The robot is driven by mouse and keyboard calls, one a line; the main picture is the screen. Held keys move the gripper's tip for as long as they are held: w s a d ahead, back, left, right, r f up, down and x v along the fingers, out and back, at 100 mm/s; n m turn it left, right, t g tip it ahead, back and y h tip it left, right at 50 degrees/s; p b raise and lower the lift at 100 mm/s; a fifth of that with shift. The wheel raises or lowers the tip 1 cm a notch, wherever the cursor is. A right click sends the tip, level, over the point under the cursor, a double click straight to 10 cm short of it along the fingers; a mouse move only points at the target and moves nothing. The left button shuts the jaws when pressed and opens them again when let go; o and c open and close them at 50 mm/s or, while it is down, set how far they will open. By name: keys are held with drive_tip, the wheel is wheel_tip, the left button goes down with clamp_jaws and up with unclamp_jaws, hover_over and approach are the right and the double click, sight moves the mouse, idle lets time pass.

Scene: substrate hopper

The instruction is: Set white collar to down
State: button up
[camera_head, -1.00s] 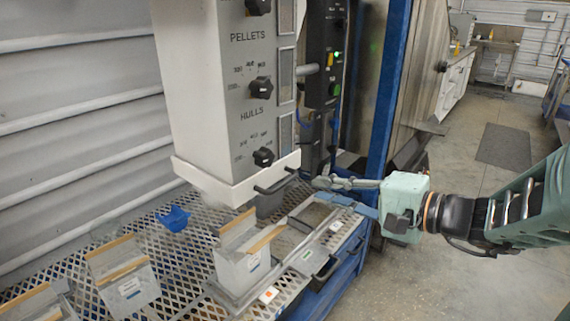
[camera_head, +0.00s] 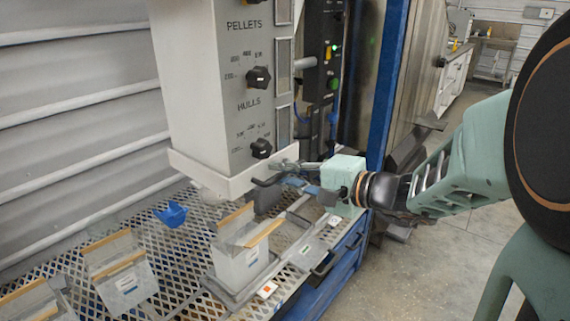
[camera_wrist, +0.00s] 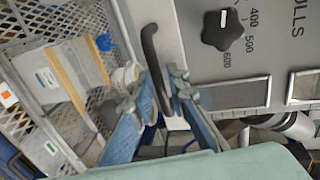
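The white collar (camera_head: 205,179) wraps the bottom of the grey hopper in the head view. In the wrist view it is a pale strip (camera_wrist: 168,32) left of the dial panel. Its dark curved handle (camera_wrist: 149,48) stands out from that strip. My gripper (camera_wrist: 155,82) is open, with blue-grey fingers on either side of the handle's lower part. I cannot tell whether either finger touches it. In the head view my gripper (camera_head: 284,168) is at the collar's right front corner, partly covering the handle.
The hopper face has the PELLETS knob (camera_head: 258,77) and HULLS knob (camera_head: 261,148) above the collar. An open-topped bag (camera_head: 240,262) stands on the tray below. A blue scoop (camera_head: 172,214) and other bags lie on the mesh table. A blue post (camera_head: 390,85) rises behind my gripper.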

drive_tip(key=shift+c, duration=0.6)
clamp_jaws()
drive_tip(key=shift+f, duration=0.15)
wheel_tip(320, 180, down, 4)
drive_tip(key=b, duration=0.5)
drive_tip(key=shift+s, duration=0.1)
drive_tip(key=shift+o, duration=0.6)
unclamp_jaws()
